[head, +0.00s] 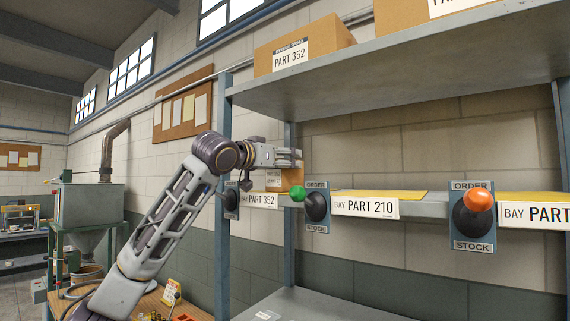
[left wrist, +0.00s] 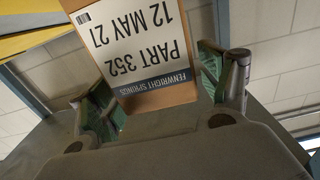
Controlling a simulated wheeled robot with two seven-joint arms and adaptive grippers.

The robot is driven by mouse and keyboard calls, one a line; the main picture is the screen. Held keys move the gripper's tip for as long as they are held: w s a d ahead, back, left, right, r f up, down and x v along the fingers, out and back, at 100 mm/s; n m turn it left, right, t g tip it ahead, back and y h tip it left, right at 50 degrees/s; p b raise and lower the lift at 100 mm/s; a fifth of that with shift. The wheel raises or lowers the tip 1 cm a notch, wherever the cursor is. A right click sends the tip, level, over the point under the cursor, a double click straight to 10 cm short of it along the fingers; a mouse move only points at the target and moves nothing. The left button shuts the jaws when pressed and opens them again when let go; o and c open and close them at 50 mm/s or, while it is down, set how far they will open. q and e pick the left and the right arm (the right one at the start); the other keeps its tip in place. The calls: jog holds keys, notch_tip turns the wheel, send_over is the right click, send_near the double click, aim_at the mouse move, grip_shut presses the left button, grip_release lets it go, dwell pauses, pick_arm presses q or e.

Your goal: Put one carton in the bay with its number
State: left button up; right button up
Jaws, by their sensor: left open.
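A small brown carton (head: 275,180) stands in the bay whose label (head: 258,200) reads BAY PART 352; my gripper partly hides it in the head view. In the left wrist view the carton (left wrist: 140,45) shows a white label reading FENWRIGHT SPRINGS, PART 352, 12 MAY 27, upside down. My left gripper (head: 296,159) is open at that bay, its green-padded fingers on either side of the carton's near end. Whether a pad touches the carton I cannot tell. The bay PART 210 (head: 365,207) has a yellow floor and looks empty. My right gripper is not in view.
A larger PART 352 carton (head: 330,38) and another carton (head: 405,14) sit on the upper shelf (head: 400,70). ORDER/STOCK levers with a green knob (head: 298,193) and an orange knob (head: 479,200) jut out at the bay fronts. A blue-grey post (head: 223,250) stands beside my forearm.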

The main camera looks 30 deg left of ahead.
pick_arm(q)
jog(key=s+b, duration=0.2)
jog(key=s, duration=0.8)
jog(key=shift+a+b, duration=0.35)
jog(key=shift+a, duration=0.1)
